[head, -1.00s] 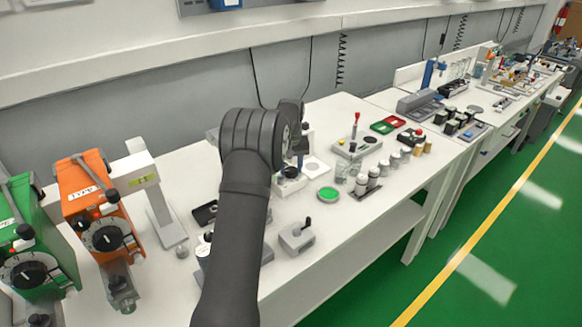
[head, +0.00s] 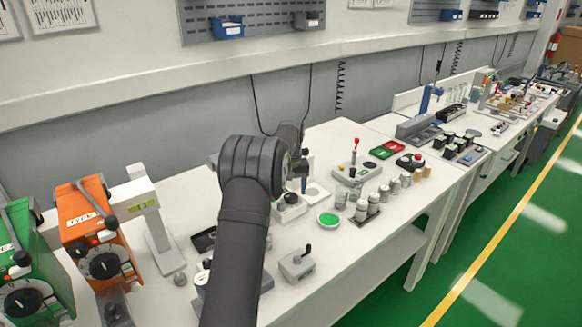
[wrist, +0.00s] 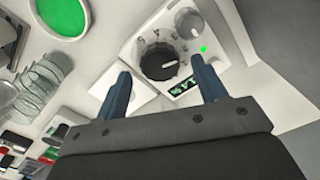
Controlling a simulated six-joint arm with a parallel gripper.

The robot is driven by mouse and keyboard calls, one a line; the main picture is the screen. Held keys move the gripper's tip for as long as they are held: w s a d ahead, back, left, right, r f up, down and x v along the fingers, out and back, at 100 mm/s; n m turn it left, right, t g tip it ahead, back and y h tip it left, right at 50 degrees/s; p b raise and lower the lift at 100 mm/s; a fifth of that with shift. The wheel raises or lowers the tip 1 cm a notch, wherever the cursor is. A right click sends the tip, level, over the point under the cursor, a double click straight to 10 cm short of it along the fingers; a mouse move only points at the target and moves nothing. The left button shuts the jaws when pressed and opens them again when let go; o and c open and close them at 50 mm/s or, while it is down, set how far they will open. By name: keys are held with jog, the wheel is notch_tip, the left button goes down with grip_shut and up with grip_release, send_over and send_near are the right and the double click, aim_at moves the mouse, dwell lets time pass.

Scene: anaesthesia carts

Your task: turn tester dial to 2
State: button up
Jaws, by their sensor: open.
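The tester (head: 288,214) is a small white box partly hidden behind my arm in the head view. In the wrist view the tester (wrist: 150,32) shows a black round dial (wrist: 158,61) with printed marks around it, a small grey knob (wrist: 188,22), a green light and a lit green display (wrist: 183,88). The display's digits and the dial's setting are too small to read surely. My gripper (wrist: 160,68) is open, its two blue-grey fingers on either side of the dial in the picture. Contact cannot be told. In the head view my gripper (head: 303,182) points down above the tester.
A grey box with a lever (head: 297,264) is in front. An orange unit (head: 95,235) and a green unit (head: 30,265) stand at left. The bench front right is clear.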

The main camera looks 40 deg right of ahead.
aim_at(291, 196)
notch_tip(291, 196, up, 16)
dwell(0.3)
dwell(0.4)
notch_tip(291, 196, down, 18)
jog(key=shift+r, duration=0.25)
dwell(0.3)
